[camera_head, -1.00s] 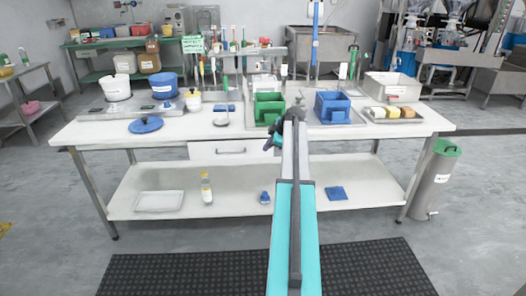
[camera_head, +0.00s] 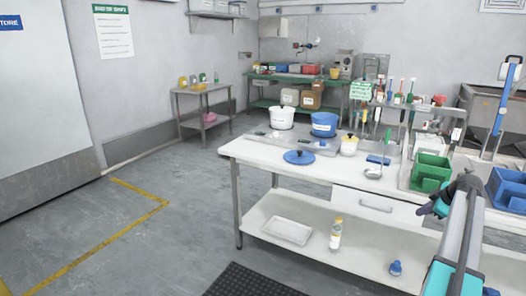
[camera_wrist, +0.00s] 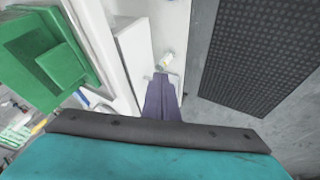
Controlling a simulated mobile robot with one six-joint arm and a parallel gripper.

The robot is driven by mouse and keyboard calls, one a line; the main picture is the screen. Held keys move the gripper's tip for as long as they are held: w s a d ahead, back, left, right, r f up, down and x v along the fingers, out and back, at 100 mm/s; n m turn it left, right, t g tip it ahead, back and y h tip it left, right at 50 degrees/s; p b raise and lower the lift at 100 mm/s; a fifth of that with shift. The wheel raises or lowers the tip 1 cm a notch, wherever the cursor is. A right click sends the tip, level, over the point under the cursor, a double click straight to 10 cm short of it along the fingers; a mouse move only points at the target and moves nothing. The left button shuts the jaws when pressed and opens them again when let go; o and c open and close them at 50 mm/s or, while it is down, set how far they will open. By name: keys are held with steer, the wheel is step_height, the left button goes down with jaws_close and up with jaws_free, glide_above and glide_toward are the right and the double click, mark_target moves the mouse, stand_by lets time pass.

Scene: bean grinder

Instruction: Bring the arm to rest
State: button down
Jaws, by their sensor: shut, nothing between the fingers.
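My gripper (camera_head: 432,207) is at the right of the head view, at the end of my extended teal and grey arm. It is in front of the white table's (camera_head: 268,151) front edge, near the green bin (camera_head: 432,168). In the wrist view, its dark purple fingers (camera_wrist: 162,80) are together with nothing between them. They point down past the table front toward the lower shelf, where a bottle with a yellow cap (camera_wrist: 166,60) shows beyond the fingertips.
A bottle (camera_head: 336,236) stands on the lower shelf (camera_head: 270,215). The floor at left is clear, with yellow lines.

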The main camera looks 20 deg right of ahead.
steer(key=w+a+f+n+g+y+p, duration=0.1)
steer(key=w+a+f+y, duration=0.1)
steer(key=w+a+f, duration=0.65)
steer(key=w+a+f+n+g+y+p, duration=0.1)
steer(key=w+a+f+n, duration=0.3)
steer(key=a, duration=0.8)
steer(key=s+a+f+g+y+p, duration=0.1)
steer(key=s+a+f+g, duration=0.1)
steer(key=a+f, duration=0.8)
steer(key=s+a+f+g+y+p, duration=0.1)
steer(key=s+a+f, duration=0.2)
steer(key=a+f, duration=0.8)
steer(key=s+a+f+m+g+p, duration=0.15)
steer(key=s+a+f, duration=0.25)
steer(key=s+a, duration=0.65)
steer(key=s+a+f+g, duration=0.35)
steer(key=s+a, duration=0.45)
steer(key=a, duration=0.5)
steer(key=s+m+g+h+p, duration=0.1)
steer(key=s+m+h, duration=0.3)
steer(key=s+m, duration=0.7)
steer(key=shift+s+a+f+g, duration=0.45)
steer(key=shift+s+g, duration=0.45)
steer(key=shift+s, duration=4.6)
